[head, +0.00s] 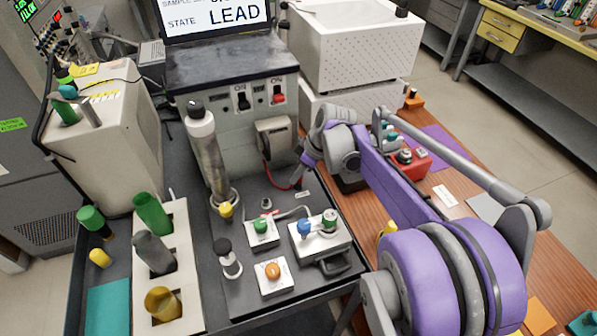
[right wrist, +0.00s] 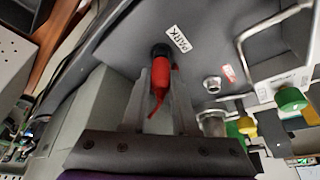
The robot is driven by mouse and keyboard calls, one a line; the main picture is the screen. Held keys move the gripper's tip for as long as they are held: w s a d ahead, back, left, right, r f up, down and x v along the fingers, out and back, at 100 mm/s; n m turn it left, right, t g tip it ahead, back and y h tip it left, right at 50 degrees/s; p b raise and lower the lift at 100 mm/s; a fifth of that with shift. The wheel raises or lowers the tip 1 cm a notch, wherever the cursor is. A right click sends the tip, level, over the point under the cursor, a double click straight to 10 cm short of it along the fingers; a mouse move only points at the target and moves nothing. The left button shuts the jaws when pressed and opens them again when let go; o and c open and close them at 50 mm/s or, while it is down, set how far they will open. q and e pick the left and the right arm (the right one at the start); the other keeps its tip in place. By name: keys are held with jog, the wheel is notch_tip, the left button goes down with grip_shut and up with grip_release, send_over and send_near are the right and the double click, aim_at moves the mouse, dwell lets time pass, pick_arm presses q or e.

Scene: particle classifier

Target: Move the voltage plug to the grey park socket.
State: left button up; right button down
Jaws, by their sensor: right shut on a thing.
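The red voltage plug (right wrist: 161,82) is between the two fingers of my right gripper (right wrist: 160,74) in the right wrist view. Its far end meets a dark round ring (right wrist: 160,50) beside the white PARK label (right wrist: 178,38). I cannot tell how deep the plug sits there. In the head view my right gripper (head: 299,180) is low over the dark bench top near the small label (head: 303,195), and the plug is mostly hidden by it. A red cable (head: 272,181) runs from the instrument front towards the gripper. My left gripper is not in view.
A metal round fitting (right wrist: 212,84) is right of the plug. The box with blue and green knobs (head: 318,245), a box with an orange knob (head: 272,278) and a metal cylinder (head: 207,150) stand nearby. The instrument (head: 232,75) rises behind.

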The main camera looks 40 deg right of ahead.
jog(key=shift+f, duration=0.15)
jog(key=c, duration=0.6)
grip_release()
jog(key=p+v, duration=0.1)
jog(key=v, duration=0.9)
jog(key=shift+r, duration=0.4)
jog(key=shift+s+d, duration=0.1)
jog(key=shift+s, duration=0.05)
